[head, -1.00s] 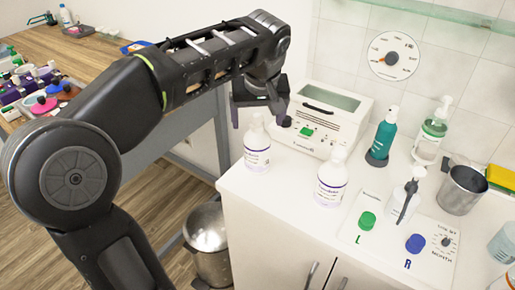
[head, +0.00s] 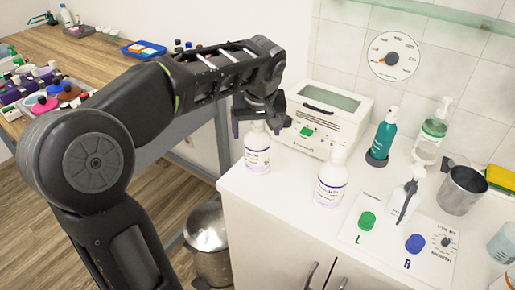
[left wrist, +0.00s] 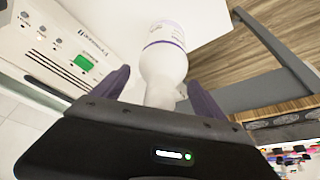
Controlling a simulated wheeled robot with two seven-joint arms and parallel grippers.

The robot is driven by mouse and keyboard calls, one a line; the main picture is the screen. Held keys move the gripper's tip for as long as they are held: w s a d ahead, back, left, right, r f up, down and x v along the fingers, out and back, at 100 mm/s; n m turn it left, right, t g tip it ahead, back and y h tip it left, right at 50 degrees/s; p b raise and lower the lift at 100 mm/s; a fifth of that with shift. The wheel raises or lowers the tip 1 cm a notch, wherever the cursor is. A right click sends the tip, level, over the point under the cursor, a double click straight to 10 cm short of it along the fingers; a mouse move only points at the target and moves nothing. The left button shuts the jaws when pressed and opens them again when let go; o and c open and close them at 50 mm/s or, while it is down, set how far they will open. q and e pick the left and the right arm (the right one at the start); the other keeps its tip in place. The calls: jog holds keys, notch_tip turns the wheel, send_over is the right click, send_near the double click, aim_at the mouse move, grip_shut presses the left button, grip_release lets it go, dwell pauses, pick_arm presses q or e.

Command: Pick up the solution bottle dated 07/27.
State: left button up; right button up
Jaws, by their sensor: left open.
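Two white bottles with purple-lined labels stand on the white counter. The left bottle (head: 257,155) is at the counter's left edge, and the right bottle (head: 331,180) is nearer the middle. I cannot read a date on either label. My left gripper (head: 256,126) is open at the top of the left bottle. In the left wrist view the left bottle (left wrist: 163,58) lies between the two purple fingers of the gripper (left wrist: 160,93), with a gap on each side. My right gripper is not in view.
A white device with a green button (head: 318,118) stands close behind the bottles. A teal bottle (head: 383,137), a clear pump bottle (head: 430,137), a metal cup (head: 461,189) and a panel with green and blue knobs (head: 376,235) are to the right.

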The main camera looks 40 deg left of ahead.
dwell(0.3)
pick_arm(q)
grip_shut()
dwell(0.8)
